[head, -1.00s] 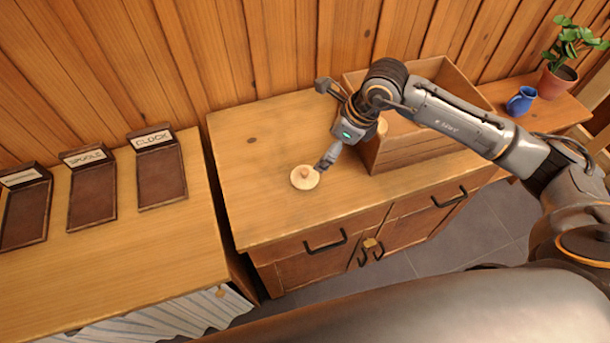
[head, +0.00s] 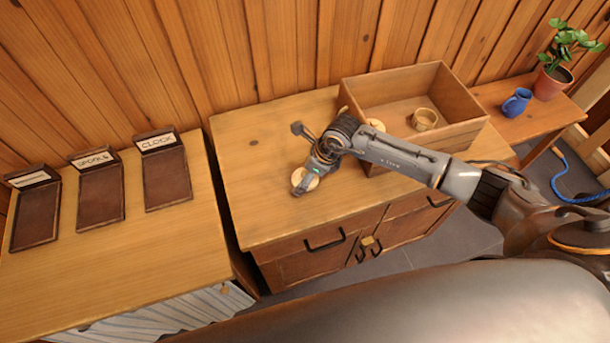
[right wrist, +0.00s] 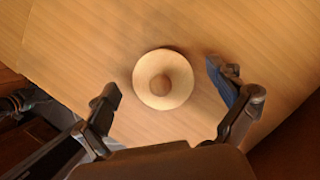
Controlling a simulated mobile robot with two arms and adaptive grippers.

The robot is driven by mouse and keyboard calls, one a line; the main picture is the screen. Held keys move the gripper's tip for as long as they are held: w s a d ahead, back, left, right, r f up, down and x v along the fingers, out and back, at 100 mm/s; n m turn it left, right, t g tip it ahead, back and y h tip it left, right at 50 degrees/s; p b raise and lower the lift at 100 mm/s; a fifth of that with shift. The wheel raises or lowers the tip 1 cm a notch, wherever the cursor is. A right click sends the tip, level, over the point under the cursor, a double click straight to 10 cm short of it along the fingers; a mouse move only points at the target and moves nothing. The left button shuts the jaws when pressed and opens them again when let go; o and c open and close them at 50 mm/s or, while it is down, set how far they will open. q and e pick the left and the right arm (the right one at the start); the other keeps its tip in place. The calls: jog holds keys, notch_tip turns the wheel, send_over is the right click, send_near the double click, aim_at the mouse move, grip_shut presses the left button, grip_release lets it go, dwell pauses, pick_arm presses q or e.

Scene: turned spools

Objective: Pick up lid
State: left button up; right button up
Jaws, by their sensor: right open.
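The lid (head: 299,176) is a small, round, pale wooden disc lying on the cabinet top. Its darker round knob shows in the right wrist view, where the lid (right wrist: 150,88) lies knob up. My right gripper (head: 306,182) is over the lid and partly covers it in the head view. In the right wrist view the right gripper (right wrist: 166,87) is open, with one finger on each side of the lid and a gap to both. It holds nothing. My left gripper is not in view.
A wooden box (head: 425,149) stands right of the lid, with a ring-shaped wooden piece (head: 424,119) and a pale round piece (head: 376,124) in it. Labelled trays (head: 166,178) sit on the left table. A blue jug (head: 517,102) and potted plant (head: 553,82) stand far right. The cabinet top's left part is bare.

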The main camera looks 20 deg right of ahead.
jog(key=c, duration=1)
